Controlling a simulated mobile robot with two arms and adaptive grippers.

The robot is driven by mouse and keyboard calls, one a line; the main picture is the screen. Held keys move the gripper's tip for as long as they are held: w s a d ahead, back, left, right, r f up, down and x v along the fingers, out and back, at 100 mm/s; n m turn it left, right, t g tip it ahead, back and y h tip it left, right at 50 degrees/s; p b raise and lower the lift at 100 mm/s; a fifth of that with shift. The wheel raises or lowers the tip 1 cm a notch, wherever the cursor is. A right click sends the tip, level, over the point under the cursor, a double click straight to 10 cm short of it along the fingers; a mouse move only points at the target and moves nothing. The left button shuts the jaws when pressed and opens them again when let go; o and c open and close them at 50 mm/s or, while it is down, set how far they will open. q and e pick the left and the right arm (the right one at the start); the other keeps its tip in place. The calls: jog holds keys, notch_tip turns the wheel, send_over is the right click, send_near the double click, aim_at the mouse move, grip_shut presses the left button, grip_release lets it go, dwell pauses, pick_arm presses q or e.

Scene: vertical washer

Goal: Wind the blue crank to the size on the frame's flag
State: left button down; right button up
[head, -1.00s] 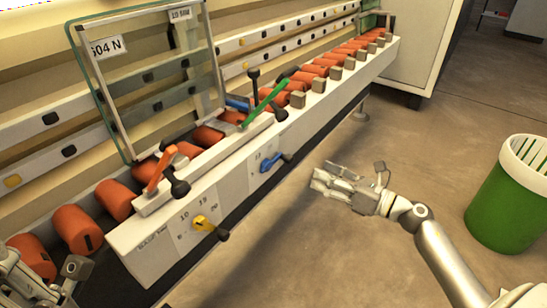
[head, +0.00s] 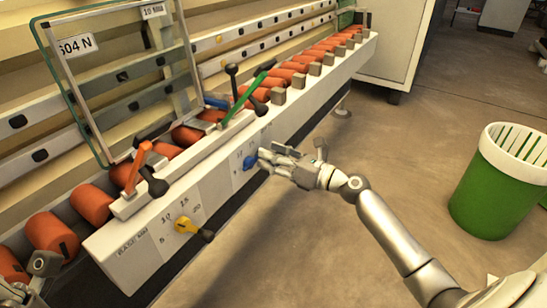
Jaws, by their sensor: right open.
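The blue crank (head: 249,162) sits on the dial plate on the front of the long beige rail; numbers around it are too small to read surely. My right gripper (head: 264,159) is open, its fingertips right beside the crank and covering the right part of it; I cannot tell whether they touch. The glass frame (head: 105,140) stands tilted over the rollers. It carries one flag (head: 75,46) reading "604 N" and another flag (head: 153,10) that seems to start with "10". My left gripper (head: 38,270) is partly cut off at the lower left.
A yellow crank (head: 187,226) on a dial marked 5, 10, 15, 20 sits to the left. An orange lever (head: 137,165) and a green lever (head: 242,98) rise from the rail. Orange rollers (head: 91,204) line it. A green bin (head: 497,190) stands right on open floor.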

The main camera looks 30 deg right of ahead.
grip_shut()
dwell(0.4)
